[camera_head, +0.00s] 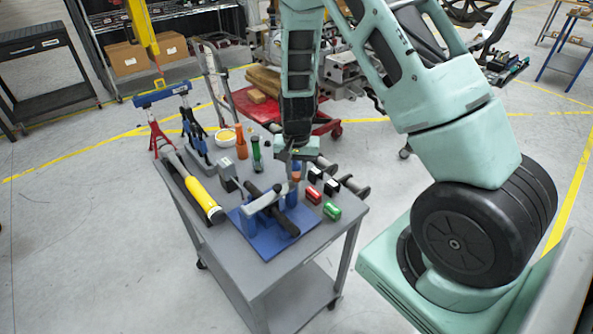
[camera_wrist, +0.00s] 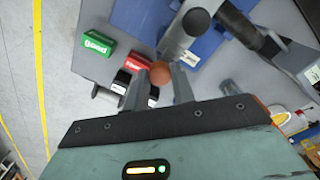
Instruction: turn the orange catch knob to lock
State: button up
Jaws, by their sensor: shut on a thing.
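The orange catch knob (camera_head: 296,176) is at the raised end of the fixture, close under my gripper (camera_head: 300,164). In the wrist view the orange knob (camera_wrist: 160,71) sits between the two fingertips of my gripper (camera_wrist: 159,80), which is shut on it.
Red (camera_head: 313,195) and green (camera_head: 332,211) blocks lie right of the fixture, beside black-and-white pieces. A yellow-and-black tool (camera_head: 203,199) lies along the left edge of the grey cart (camera_head: 235,272). Upright orange and green-handled tools stand behind.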

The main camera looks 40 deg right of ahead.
aim_at(296, 174)
jog(key=o, duration=1)
notch_tip(296, 174, up, 18)
jog(key=b, duration=0.1)
jog(key=shift+f, duration=0.25)
jog(key=s+a+r+n+y, duration=0.1)
jog(key=s+a+n, duration=0.35)
jog(key=a, duration=0.45)
jog(key=s+a+r+n, duration=0.1)
jog(key=s+a+n, duration=0.2)
jog(key=s+a, duration=0.35)
jog(key=s+a+n, duration=0.9)
jog(key=s, duration=0.4)
jog(key=shift+s+a+r, duration=0.15)
